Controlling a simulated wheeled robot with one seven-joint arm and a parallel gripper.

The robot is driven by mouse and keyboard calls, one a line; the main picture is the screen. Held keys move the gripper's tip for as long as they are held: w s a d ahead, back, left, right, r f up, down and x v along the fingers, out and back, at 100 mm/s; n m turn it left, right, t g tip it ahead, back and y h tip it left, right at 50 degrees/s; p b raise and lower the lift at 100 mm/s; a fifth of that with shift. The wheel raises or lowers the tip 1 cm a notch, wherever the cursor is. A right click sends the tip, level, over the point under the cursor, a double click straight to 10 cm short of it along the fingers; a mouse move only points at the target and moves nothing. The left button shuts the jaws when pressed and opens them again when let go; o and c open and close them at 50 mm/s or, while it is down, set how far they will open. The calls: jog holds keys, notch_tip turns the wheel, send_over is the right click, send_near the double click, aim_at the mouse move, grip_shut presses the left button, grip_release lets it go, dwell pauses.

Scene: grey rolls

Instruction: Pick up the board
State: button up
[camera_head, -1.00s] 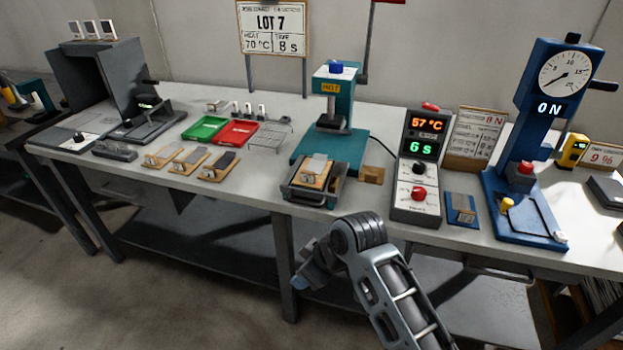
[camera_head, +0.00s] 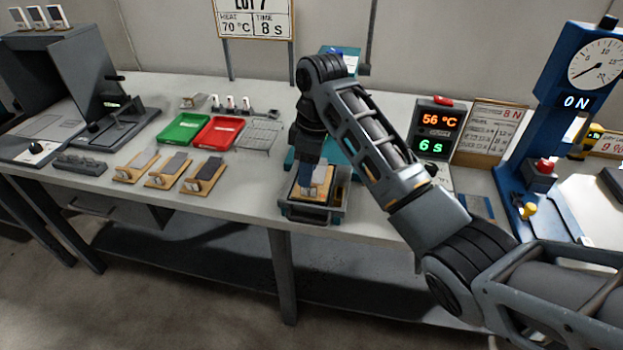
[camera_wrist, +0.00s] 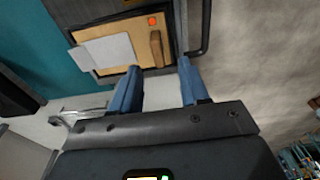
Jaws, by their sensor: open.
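A wooden board (camera_head: 322,182) lies in the dark tray (camera_head: 313,212) at the front of the teal press, partly hidden by my gripper. In the wrist view the board (camera_wrist: 122,62) carries a pale grey strip, a small wooden block and an orange dot. My gripper (camera_head: 308,180) points down over the board. In the wrist view its two blue fingers (camera_wrist: 159,66) are apart with nothing between them, near the board's edge by the block. I cannot tell the height gap there.
Three similar boards (camera_head: 168,172) lie to the left on the bench. Behind them are a green tray (camera_head: 184,133), a red tray (camera_head: 219,133) and a wire rack (camera_head: 262,136). A control box with displays (camera_head: 437,128) and a blue gauge stand (camera_head: 555,120) are at right.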

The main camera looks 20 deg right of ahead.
aim_at(314, 176)
notch_tip(314, 176, down, 5)
jog(key=shift+d+r+p, duration=0.1)
jog(key=shift+p, duration=0.25)
jog(key=shift+c, duration=0.2)
grip_shut()
